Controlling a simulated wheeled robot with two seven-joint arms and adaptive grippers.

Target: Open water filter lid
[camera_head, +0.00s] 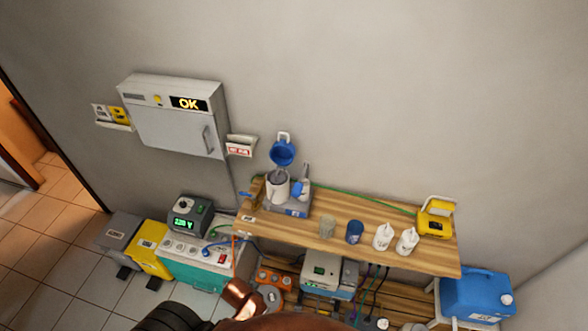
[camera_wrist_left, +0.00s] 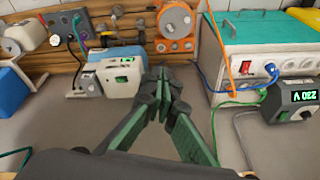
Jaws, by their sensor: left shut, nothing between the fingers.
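The water filter (camera_head: 277,187) stands at the left end of the wooden shelf, against the wall. It is a grey-white open-topped vessel on a grey base with a blue front part. Its round blue lid (camera_head: 282,152) is raised above the vessel and tilted back toward the wall, so the vessel's mouth shows. My left gripper (camera_wrist_left: 164,74) is shut and empty in the left wrist view, with dark fingers and green links. The water filter is not seen in that view. My right gripper is not in view.
On the shelf (camera_head: 335,221) stand a grey cup (camera_head: 327,226), a blue cup (camera_head: 354,232), two white bottles (camera_head: 384,237) and a yellow device (camera_head: 435,221). A wall cabinet (camera_head: 172,115) reads OK. A teal box (camera_head: 195,262) and a 230 V unit (camera_wrist_left: 292,100) stand below.

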